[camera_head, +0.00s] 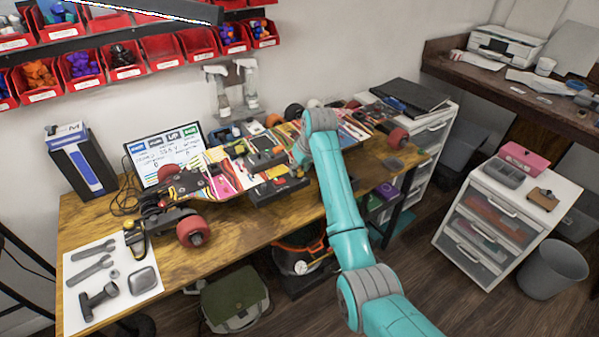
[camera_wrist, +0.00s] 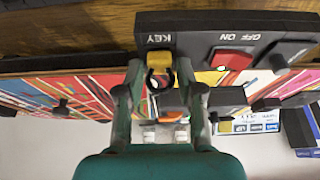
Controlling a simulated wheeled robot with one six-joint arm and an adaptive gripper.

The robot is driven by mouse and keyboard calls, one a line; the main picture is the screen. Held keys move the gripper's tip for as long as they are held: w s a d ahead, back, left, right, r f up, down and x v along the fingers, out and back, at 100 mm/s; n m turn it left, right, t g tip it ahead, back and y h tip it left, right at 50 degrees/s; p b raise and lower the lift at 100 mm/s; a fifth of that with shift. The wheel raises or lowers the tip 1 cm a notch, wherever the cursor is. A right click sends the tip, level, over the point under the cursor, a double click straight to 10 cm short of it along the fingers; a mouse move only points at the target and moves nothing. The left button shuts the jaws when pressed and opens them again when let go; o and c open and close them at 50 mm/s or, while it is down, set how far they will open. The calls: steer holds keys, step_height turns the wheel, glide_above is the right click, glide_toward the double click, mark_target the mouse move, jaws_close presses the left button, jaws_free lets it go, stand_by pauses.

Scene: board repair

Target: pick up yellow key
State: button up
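The yellow key (camera_wrist: 160,59) sits at the slot labelled KEY on a black control box (camera_wrist: 192,41), with a dark ring below its yellow part in the wrist view. My gripper (camera_wrist: 160,68) is open, with one finger on each side of the key. A small gap shows between the fingers and the key, and I cannot tell whether either touches it. In the head view the black box (camera_head: 277,190) stands at the front of the workbench, and I cannot make out the key there. My arm hides the gripper in that view.
A red switch (camera_wrist: 231,62) marked OFF ON is just right of the key. A colourful skateboard deck (camera_wrist: 62,90) lies alongside the box. A white mat (camera_head: 110,300) with tools is at the bench's left end. The wooden bench (camera_head: 240,232) has bare room in front.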

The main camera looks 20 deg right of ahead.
jaws_close()
step_height(320, 180, up, 10)
stand_by(0.5)
